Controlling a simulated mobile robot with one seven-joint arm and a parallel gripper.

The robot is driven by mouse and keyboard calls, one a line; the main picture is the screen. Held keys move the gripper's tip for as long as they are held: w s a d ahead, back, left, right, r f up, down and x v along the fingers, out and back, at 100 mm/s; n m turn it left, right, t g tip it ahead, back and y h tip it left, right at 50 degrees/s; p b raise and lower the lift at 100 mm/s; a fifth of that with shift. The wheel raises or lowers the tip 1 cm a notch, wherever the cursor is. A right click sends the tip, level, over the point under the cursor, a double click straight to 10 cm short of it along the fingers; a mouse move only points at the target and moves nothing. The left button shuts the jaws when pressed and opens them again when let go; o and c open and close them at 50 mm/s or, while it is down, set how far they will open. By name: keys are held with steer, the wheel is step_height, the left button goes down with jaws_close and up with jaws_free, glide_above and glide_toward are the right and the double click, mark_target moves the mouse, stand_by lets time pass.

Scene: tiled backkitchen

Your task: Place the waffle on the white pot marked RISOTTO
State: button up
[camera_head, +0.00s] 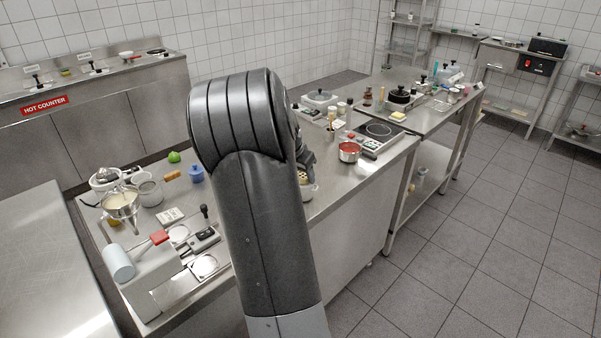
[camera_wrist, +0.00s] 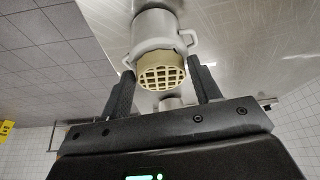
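The waffle (camera_wrist: 162,77), a pale beige piece with a grid face, is at the mouth of a white two-handled pot (camera_wrist: 155,30) in the wrist view, which appears upside down. I cannot tell whether it touches the pot. My gripper (camera_wrist: 160,68) has its fingers spread on either side of the waffle, with a visible gap beside each. In the head view the waffle (camera_head: 303,178) and the white pot (camera_head: 309,192) show only partly behind my arm. My gripper (camera_head: 304,153) is mostly hidden there too. No RISOTTO marking is readable.
A red-filled saucepan (camera_head: 349,152) and a hob (camera_head: 379,130) stand to the right on the counter. The floor at right is clear.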

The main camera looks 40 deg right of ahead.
steer(key=o, duration=0.3)
steer(key=shift+r, duration=0.1)
steer(key=shift+r, duration=0.25)
steer(key=w+v, duration=0.1)
steer(key=v, duration=1.1)
steer(key=s+a+r+n+t+y, duration=0.2)
steer(key=s+a+n, duration=0.2)
steer(key=a, duration=0.9)
steer(key=s+a+n+t+y, duration=0.1)
steer(key=s+a+n, duration=0.5)
steer(key=a, duration=0.5)
steer(key=s+a+f+n+t+y, duration=0.1)
steer(key=s+a+n, duration=0.4)
steer(key=s+a, duration=0.5)
steer(key=shift+a+f+n+t+y, duration=0.15)
steer(key=shift+a+n+t+y, duration=0.2)
steer(key=shift+a, duration=0.8)
